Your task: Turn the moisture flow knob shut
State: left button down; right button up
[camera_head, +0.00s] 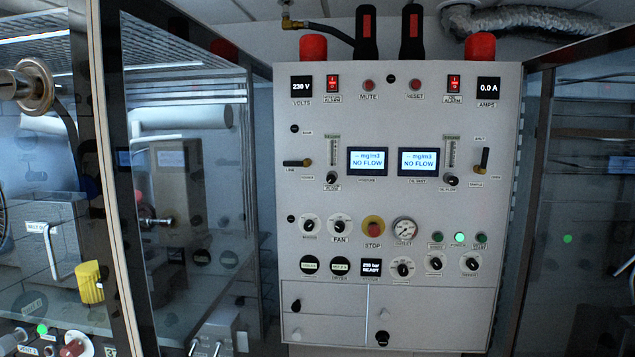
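The moisture flow knob (332,177) is a small black knob at the foot of the left flow tube (333,150) on the light grey panel (400,235). Its small label is blurred. The moisture display (367,161) right beside it reads "-- mg/m3 NO FLOW". How far the knob is turned cannot be made out. Neither of my grippers shows in the head view, and nothing touches the knob.
A like black knob (451,181) sits under the right flow tube, near a second "NO FLOW" display (418,161). A black lever (297,163) lies left of the moisture knob. A red stop button (373,228) is below. Glass-fronted cabinets flank the panel; space before it looks clear.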

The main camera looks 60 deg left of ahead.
aim_at(331, 179)
jog(key=k+j+u, duration=0.1)
jog(key=k+u, duration=0.3)
jog(key=k+j+u, duration=0.35)
jog(key=k, duration=0.2)
jog(key=i+l+u, duration=0.15)
jog(key=u, duration=0.2)
jog(key=i+l+u, duration=0.1)
jog(key=l+u, duration=0.3)
jog(key=i+l+u, duration=0.1)
jog(key=l+u, duration=0.6)
jog(key=i+l, duration=0.1)
jog(key=l, duration=0.7)
